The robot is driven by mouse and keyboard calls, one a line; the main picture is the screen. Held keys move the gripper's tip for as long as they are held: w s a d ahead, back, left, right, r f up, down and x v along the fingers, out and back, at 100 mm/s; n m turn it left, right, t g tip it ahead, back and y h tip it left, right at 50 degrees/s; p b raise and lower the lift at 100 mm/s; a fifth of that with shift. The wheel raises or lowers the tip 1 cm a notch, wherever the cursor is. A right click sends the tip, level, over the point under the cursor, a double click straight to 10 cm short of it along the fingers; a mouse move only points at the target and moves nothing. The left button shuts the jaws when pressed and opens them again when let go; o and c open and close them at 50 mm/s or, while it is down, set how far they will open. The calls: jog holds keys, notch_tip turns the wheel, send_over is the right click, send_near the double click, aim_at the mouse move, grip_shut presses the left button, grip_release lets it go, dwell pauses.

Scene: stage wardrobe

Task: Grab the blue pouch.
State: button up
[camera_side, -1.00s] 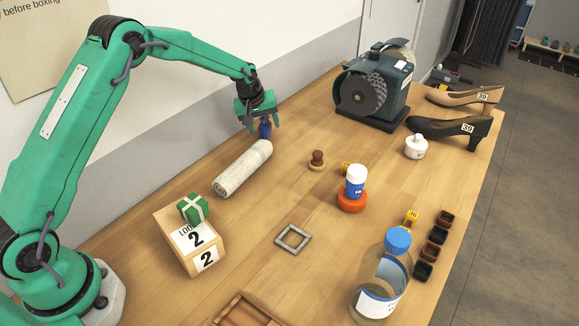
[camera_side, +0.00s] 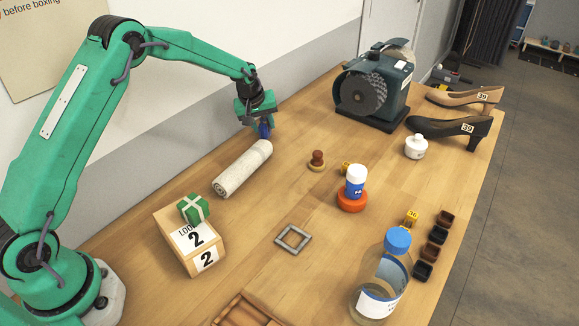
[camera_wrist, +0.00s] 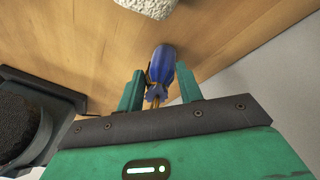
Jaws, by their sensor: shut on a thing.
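The blue pouch (camera_wrist: 161,66) is small and gathered, with a yellowish tie near its neck. In the wrist view it sits between the two green fingers of my gripper (camera_wrist: 158,88), which is shut on it. In the side view the pouch (camera_side: 264,131) shows as a dark blue shape under my gripper (camera_side: 262,126), just behind the far end of the rolled cloth. Part of it is hidden by the fingers. I cannot tell whether its bottom touches the table.
A rolled pale cloth (camera_side: 243,169) lies close in front of my gripper. A dark grinder-like machine (camera_side: 375,86) stands to the right. A box with a green gift (camera_side: 194,208) on top is nearer my base. A brown stamp (camera_side: 317,160) and a stacked white bottle (camera_side: 355,180) stand mid-table.

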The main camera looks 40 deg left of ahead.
aim_at(264, 127)
jog(key=shift+r, duration=0.15)
jog(key=shift+r, duration=0.6)
jog(key=r, duration=0.1)
jog(key=d+r, duration=0.1)
jog(key=r, duration=0.1)
jog(key=shift+s+r, duration=0.1)
jog(key=shift+s, duration=0.05)
jog(key=shift+h, duration=0.4)
jog(key=s+d+r, duration=0.1)
jog(key=d+r, duration=0.1)
jog(key=d, duration=0.1)
jog(key=s+d+r, duration=0.2)
jog(key=d, duration=0.1)
jog(key=s+d+r, duration=0.1)
jog(key=d+r, duration=0.1)
jog(key=d, duration=0.1)
jog(key=shift+s+d+r, duration=0.15)
jog(key=shift+s+d, duration=0.1)
jog(key=shift+s, duration=0.15)
jog(key=shift+d, duration=0.15)
